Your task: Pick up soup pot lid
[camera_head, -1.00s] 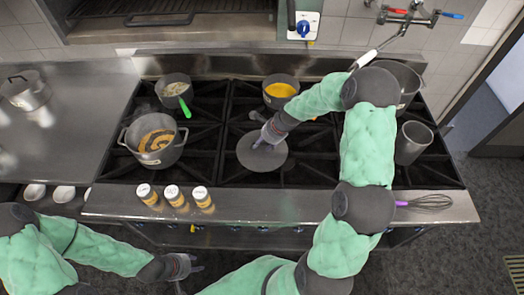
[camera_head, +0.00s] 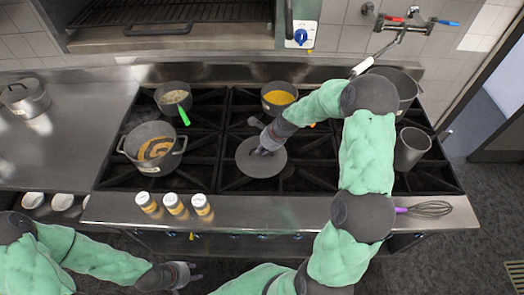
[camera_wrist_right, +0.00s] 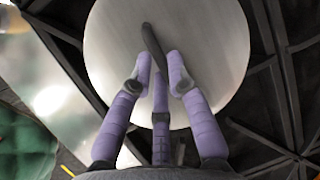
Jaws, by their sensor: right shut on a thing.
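The soup pot lid (camera_head: 245,168) is a flat grey disc lying over the burner grates in the middle of the stove. In the right wrist view it is a pale round plate (camera_wrist_right: 215,40) with a dark bar handle (camera_wrist_right: 152,40). My right gripper (camera_head: 264,150) is over the lid, shut on its handle, with purple fingers (camera_wrist_right: 157,82) on both sides of the bar. I see no clear lift off the grates. My left gripper (camera_head: 190,274) is away from the lid, low in front of the stove; its finger opening is too small to judge.
A soup pot (camera_head: 129,151) stands left of the lid. Two smaller pots (camera_head: 173,109) (camera_head: 277,106) stand behind. Spice jars (camera_head: 173,205) line the front edge. A metal container (camera_head: 411,149) and a whisk (camera_head: 430,209) are at right. The left counter (camera_head: 60,150) has free room.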

